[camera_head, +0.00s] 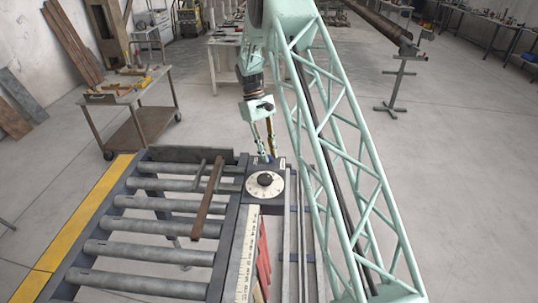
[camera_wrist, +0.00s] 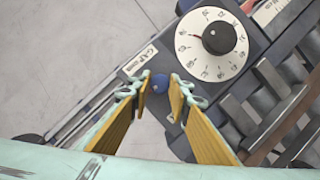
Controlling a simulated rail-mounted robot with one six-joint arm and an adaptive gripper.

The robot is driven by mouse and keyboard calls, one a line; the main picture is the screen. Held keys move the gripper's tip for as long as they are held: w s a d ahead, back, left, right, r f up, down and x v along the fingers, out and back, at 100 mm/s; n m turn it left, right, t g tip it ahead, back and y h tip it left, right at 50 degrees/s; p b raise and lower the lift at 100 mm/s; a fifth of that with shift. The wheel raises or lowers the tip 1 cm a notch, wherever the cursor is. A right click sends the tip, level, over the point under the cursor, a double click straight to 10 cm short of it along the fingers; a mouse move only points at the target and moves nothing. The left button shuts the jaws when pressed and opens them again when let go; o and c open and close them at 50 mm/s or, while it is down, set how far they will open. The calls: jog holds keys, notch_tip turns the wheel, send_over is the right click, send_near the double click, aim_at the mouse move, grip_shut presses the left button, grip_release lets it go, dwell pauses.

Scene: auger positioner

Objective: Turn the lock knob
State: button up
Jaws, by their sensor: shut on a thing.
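A dark control box (camera_head: 254,194) carries a white round dial (camera_head: 275,190) with a black centre knob (camera_head: 264,179). In the wrist view the dial (camera_wrist: 190,57) and its black knob (camera_wrist: 219,38) lie at the upper right. A small round blue knob (camera_wrist: 160,83) sits by the box's near edge in that view. My gripper (camera_wrist: 161,80) has its two yellow-lined fingers on either side of the blue knob and is shut on it. In the head view my gripper (camera_head: 264,157) reaches down to the far edge of the box, and its fingertips are small there.
A roller conveyor (camera_head: 150,254) lies left of the box, with a brown bar (camera_head: 208,200) across its rollers. A ruler strip (camera_head: 246,250) and red pieces (camera_head: 264,255) run in front of the box. A tool cart (camera_head: 125,98) stands at the left.

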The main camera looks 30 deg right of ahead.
jog(key=shift+n+h, duration=0.3)
jog(key=shift+n, duration=0.2)
jog(key=o, duration=0.9)
jog(key=shift+c, duration=0.2)
jog(key=shift+r, duration=0.1)
jog(key=v, duration=1.1)
jog(key=shift+r, duration=0.4)
jog(key=shift+w, duration=0.15)
